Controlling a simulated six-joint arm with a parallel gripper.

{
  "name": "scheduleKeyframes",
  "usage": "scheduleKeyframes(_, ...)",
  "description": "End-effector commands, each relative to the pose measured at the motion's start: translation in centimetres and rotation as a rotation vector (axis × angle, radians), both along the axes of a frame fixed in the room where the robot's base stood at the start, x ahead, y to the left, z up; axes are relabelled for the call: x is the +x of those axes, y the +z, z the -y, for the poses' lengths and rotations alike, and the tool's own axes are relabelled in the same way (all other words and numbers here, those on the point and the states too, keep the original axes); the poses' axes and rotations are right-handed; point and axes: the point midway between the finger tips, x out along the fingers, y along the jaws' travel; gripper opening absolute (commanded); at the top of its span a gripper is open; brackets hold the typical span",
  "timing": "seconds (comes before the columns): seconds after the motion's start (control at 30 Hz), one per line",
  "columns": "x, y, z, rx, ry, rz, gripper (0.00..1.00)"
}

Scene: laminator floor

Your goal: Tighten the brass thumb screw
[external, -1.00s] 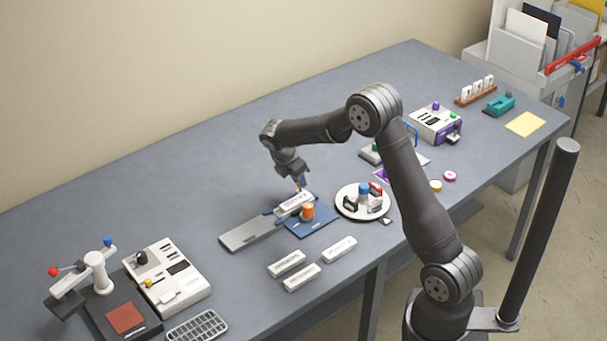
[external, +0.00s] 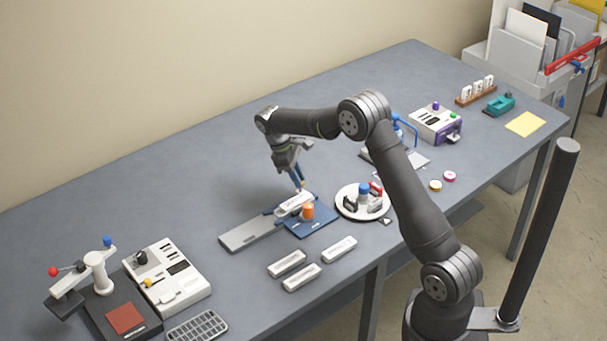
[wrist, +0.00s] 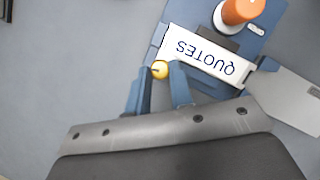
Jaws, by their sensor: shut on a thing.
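The brass thumb screw (wrist: 160,69) shows as a small round yellow head at the corner of a blue fixture (wrist: 250,47). My gripper (wrist: 162,76) is shut on it, with one blue finger on each side of the head. A white block marked QUOTES (wrist: 208,54) lies in the fixture beside the screw. In the external view my gripper (external: 300,186) points down at the back end of the white block (external: 294,204), above the blue fixture (external: 313,230). The screw's shank is hidden.
An orange knob (external: 307,212) stands on the fixture, and a grey plate (external: 249,234) extends left of it. A round white tray (external: 345,210) with small items stands close on the right. Several loose white blocks (external: 339,249) lie in front. Bench behind is clear.

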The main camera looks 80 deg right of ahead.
Motion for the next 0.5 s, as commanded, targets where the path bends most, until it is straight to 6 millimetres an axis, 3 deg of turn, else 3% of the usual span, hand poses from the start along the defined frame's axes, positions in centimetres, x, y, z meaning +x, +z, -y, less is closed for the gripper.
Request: scheduleKeyframes(0.5,-0.08,0.00,0.26,-0.001,-0.252,0.000,0.00)
